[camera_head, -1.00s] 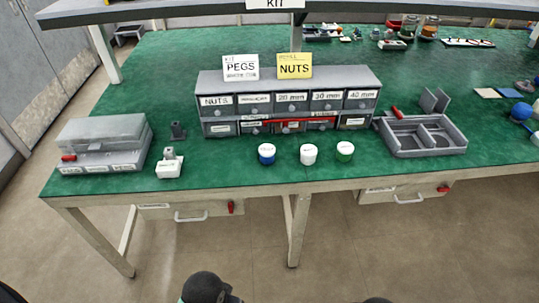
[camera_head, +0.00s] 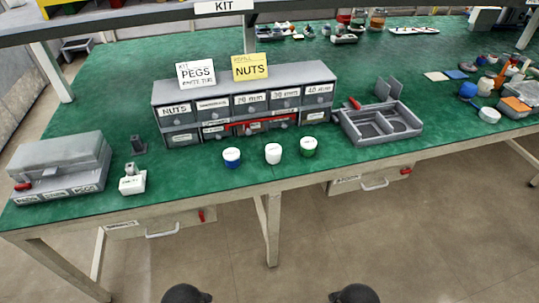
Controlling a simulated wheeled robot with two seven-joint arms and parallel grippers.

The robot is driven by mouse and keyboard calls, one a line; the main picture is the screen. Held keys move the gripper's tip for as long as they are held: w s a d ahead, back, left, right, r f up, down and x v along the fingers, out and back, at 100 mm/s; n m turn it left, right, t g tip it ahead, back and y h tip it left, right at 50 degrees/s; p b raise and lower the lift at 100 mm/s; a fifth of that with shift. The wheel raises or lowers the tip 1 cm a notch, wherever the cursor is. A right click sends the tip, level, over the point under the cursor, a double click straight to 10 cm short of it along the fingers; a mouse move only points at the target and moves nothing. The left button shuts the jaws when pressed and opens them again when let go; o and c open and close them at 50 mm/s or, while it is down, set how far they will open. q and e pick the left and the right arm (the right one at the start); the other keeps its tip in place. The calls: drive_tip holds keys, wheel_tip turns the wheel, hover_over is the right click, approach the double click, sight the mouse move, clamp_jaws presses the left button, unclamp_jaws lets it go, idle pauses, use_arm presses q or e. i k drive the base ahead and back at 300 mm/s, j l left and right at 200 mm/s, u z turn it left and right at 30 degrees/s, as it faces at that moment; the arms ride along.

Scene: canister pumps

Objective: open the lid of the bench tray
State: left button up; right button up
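A grey tray with a closed grey lid (camera_head: 62,152) stands at the left end of the green bench; a red latch (camera_head: 23,186) and several white labels are on its front. A second grey tray (camera_head: 382,138), with two large compartments, sits right of the drawer unit. Its grey flap (camera_head: 389,88) stands upright at the back, and a red piece (camera_head: 355,104) is at its back left corner. Which one the task calls the bench tray is not readable. Neither gripper shows; only two dark rounded parts of mine appear at the bottom edge.
A grey drawer unit (camera_head: 246,101) stands mid-bench with PEGS and NUTS cards on top. Three small jars (camera_head: 273,153) stand before it. A white block (camera_head: 132,181) and dark post (camera_head: 137,145) are beside the closed tray. Loose parts crowd the right end. Two drawers hang under the bench edge.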

sight(22, 149)
drive_tip(key=u, duration=1.5)
